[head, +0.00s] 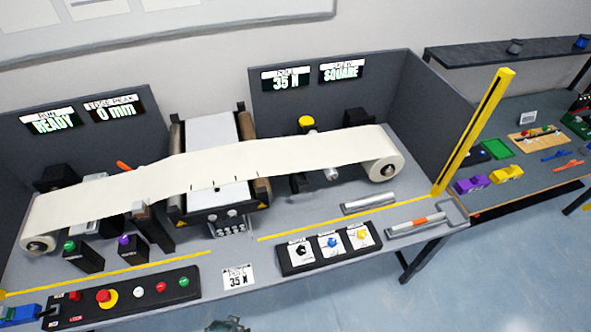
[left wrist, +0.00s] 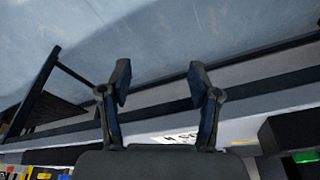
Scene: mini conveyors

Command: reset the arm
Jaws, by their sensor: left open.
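My left gripper (left wrist: 160,88) is open and empty in the left wrist view, its two dark fingers spread apart. Floor and the bench's front edge show behind the fingers. A small dark part at the bottom edge of the head view (head: 228,325) appears to be the top of this gripper, in front of the bench. The rest of my left arm is hidden in the head view. My right gripper is not in view.
A cream web (head: 215,167) runs between two rolls over the bench machinery. A button panel (head: 125,295) and a knob panel (head: 329,248) line the front. A tool with an orange band (head: 420,220) lies at the right. A yellow post (head: 474,132) stands beyond. Floor (head: 500,270) is clear.

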